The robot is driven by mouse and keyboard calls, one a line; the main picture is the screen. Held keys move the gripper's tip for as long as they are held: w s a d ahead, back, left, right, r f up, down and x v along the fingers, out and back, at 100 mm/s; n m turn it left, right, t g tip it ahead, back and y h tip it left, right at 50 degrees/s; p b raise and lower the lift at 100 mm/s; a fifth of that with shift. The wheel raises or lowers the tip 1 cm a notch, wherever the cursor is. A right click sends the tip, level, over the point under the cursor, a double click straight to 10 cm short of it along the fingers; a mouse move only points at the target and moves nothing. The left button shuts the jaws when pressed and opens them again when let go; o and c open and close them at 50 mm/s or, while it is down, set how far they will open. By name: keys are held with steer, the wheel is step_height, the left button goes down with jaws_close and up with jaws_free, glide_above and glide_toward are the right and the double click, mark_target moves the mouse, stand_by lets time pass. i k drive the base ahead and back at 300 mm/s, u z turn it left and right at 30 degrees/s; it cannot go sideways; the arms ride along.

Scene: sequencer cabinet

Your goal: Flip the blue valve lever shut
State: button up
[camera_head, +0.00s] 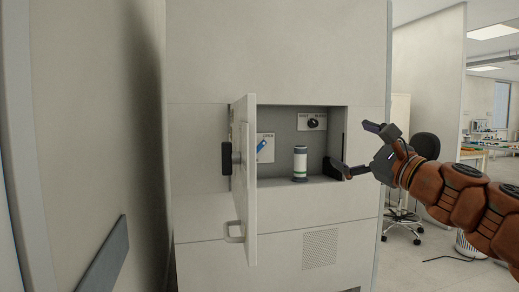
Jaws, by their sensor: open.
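The blue valve lever (263,145) is on a white plate marked "OPEN" on the left inner wall of the cabinet recess (285,114). The lever lies at a slant, its upper end to the right. The open door (243,185) stands just left of it and hides part of the plate. My gripper (357,149) is open and empty, in front of the right side of the recess, to the right of the lever and well apart from it. Its fingers point left.
A black knob (313,123) sits on a labelled plate on the back wall. The door, with its handle (234,232), juts outward. An office chair (424,150) stands behind my arm.

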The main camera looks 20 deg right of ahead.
mark_target(264, 143)
steer(key=u, duration=0.05)
steer(key=i, duration=1.7)
steer(key=u, duration=0.05)
